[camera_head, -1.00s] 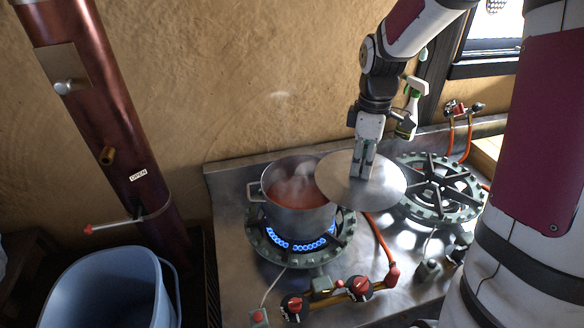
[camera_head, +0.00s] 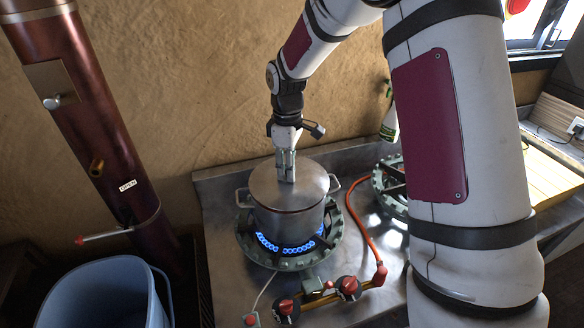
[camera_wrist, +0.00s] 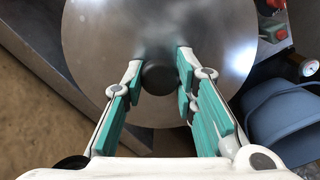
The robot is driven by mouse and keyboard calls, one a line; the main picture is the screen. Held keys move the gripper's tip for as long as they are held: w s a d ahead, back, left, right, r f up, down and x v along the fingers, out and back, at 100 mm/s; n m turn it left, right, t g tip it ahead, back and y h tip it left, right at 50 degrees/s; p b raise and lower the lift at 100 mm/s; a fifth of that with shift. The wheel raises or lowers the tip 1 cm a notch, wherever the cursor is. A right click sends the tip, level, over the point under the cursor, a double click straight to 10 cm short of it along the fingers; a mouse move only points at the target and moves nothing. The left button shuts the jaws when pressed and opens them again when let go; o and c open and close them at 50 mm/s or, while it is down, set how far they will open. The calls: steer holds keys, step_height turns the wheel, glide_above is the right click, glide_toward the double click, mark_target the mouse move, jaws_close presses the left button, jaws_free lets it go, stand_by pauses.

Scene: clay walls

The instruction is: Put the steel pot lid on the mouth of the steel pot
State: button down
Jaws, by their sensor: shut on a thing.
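The steel pot lid (camera_head: 263,187) lies level over the mouth of the steel pot (camera_head: 288,224) in the head view and covers it. No gap shows between lid and rim, but I cannot tell whether the lid's full weight rests there. My gripper (camera_head: 286,179) points down at the lid's middle, shut on its dark knob. In the wrist view, the lid (camera_wrist: 105,40) fills the upper middle, with the knob between the green pads of my gripper (camera_wrist: 158,76). The soup in the pot is hidden.
The pot stands on a burner (camera_head: 258,252) with a blue flame. Red knobs (camera_head: 347,286) and an orange hose (camera_head: 352,205) lie in front and to the right. A second burner (camera_head: 385,190) is partly behind my arm. A blue bin (camera_head: 105,285) stands at lower left.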

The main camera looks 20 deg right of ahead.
steer(key=shift+a+f, duration=0.1)
steer(key=shift+f, duration=0.35)
steer(key=shift+f, duration=0.15)
steer(key=c, duration=1.3)
jaws_free()
